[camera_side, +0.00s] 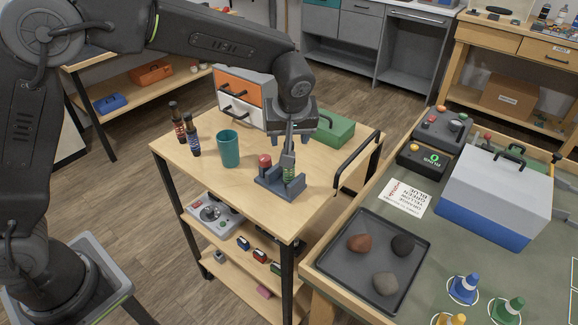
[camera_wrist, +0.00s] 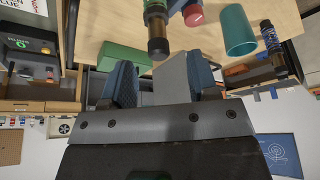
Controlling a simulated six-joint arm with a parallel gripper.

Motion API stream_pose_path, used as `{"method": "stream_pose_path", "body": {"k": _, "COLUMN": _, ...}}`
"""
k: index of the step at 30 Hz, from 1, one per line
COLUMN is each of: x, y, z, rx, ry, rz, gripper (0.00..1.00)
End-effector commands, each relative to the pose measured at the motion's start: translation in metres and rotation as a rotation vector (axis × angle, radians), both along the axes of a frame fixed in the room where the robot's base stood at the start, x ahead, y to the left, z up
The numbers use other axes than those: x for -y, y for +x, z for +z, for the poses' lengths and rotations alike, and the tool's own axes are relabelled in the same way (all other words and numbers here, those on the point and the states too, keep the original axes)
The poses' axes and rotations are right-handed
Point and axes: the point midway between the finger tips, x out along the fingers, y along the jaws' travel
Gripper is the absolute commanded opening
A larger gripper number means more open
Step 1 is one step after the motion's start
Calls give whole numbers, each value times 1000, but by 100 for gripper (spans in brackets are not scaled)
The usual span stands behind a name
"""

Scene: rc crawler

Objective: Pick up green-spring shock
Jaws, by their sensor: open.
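The green-spring shock (camera_side: 289,172) stands upright in a blue-grey stand (camera_side: 272,189) on the wooden cart top. Its dark end and green part show in the wrist view (camera_wrist: 157,30). My gripper (camera_side: 290,150) is above the stand, pointing down, close to the top of the shock. In the wrist view my gripper (camera_wrist: 158,75) is open, and the shock's end appears between and just beyond the two blue-grey fingertips. I cannot tell whether a finger touches it. A red-topped part (camera_side: 265,161) is in the stand beside the shock.
A teal cup (camera_side: 229,149) and two dark shocks (camera_side: 186,129) stand left of the stand. A green box (camera_side: 335,129) and an orange-and-white drawer unit (camera_side: 240,95) are behind. A black handle (camera_side: 357,160) rises at the cart's right edge. The cart's front top is clear.

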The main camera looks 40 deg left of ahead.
Motion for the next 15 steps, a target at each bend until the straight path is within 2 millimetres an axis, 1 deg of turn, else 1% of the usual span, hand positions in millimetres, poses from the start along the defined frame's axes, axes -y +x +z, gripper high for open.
{"method": "stream_pose_path", "body": {"k": 5, "x": -4, "y": 4, "z": -12, "rx": -2, "ry": 1, "rz": 1, "gripper": 54}}
{"method": "stream_pose_path", "body": {"k": 12, "x": -12, "y": 14, "z": -44, "rx": -3, "ry": 0, "rz": 1, "gripper": 54}}
{"method": "stream_pose_path", "body": {"k": 15, "x": -14, "y": 16, "z": -50, "rx": 0, "ry": -1, "rz": 0, "gripper": 54}}
